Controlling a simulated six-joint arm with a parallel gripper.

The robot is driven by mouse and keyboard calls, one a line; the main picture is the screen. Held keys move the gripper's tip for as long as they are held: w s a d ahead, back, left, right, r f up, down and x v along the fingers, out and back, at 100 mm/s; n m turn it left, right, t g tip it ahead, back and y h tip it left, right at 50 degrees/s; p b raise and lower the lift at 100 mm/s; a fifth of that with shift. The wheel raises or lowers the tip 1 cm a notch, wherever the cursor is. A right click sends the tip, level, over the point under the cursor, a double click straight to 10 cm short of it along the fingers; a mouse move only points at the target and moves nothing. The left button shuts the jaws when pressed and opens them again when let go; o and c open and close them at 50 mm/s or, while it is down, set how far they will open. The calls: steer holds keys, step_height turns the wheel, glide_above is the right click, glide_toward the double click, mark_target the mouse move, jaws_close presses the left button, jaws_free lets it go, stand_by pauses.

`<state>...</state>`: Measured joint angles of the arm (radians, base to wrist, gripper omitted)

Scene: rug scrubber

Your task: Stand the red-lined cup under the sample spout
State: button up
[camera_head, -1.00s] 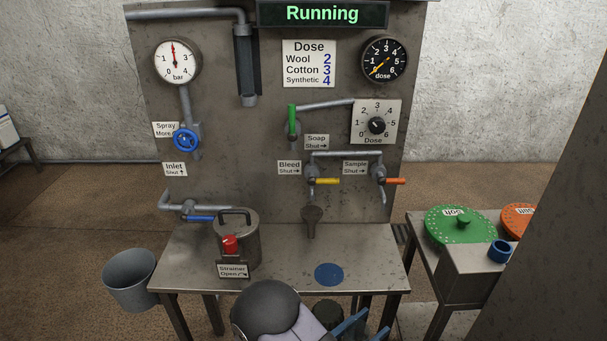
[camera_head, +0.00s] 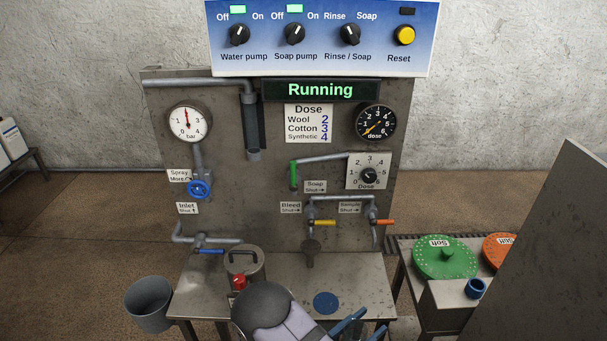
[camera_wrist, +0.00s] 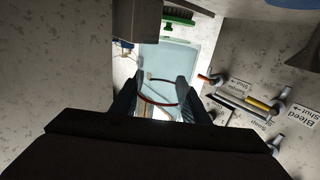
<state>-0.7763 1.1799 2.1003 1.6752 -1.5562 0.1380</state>
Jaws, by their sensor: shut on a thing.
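My gripper (camera_wrist: 157,92) is shut on a clear cup with a red line (camera_wrist: 158,102), seen between the two fingers in the wrist view. In the head view my gripper (camera_head: 372,321) is at the bottom edge, right of the blue round pad (camera_head: 326,302) on the bench; the cup there is faint and partly cut off. The sample spout (camera_head: 375,238) hangs from the pipe with the orange lever (camera_head: 385,222), above the bench's right part. The cup is apart from it, nearer me. The orange lever also shows in the wrist view (camera_wrist: 204,79).
A strainer pot (camera_head: 246,264) stands on the bench's left.

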mark_target(352, 322)
steer(key=shift+r, duration=0.25)
steer(key=shift+w+a+r+n+t+y, duration=0.8)
steer(key=shift+n+t+y, duration=0.2)
steer(key=shift+t+y, duration=0.15)
steer(key=shift+w+a+r+n+t+y, duration=0.1)
steer(key=shift+w+a+n+t+y, duration=0.1)
steer(key=shift+n+t+y, duration=0.3)
steer(key=shift+a+n+t+y, duration=0.2)
steer(key=shift+n+t+y, duration=0.15)
steer(key=shift+n+y, duration=0.2)
steer(key=shift+s+d+f+n+t+y, duration=0.5)
steer(key=shift+s+d+f+y, duration=0.3)
steer(key=shift+s+f, duration=0.1)
steer(key=shift+s+d+f+m+h, duration=0.1)
steer(key=shift+d+m+h, duration=0.2)
steer(key=shift+d, duration=0.1)
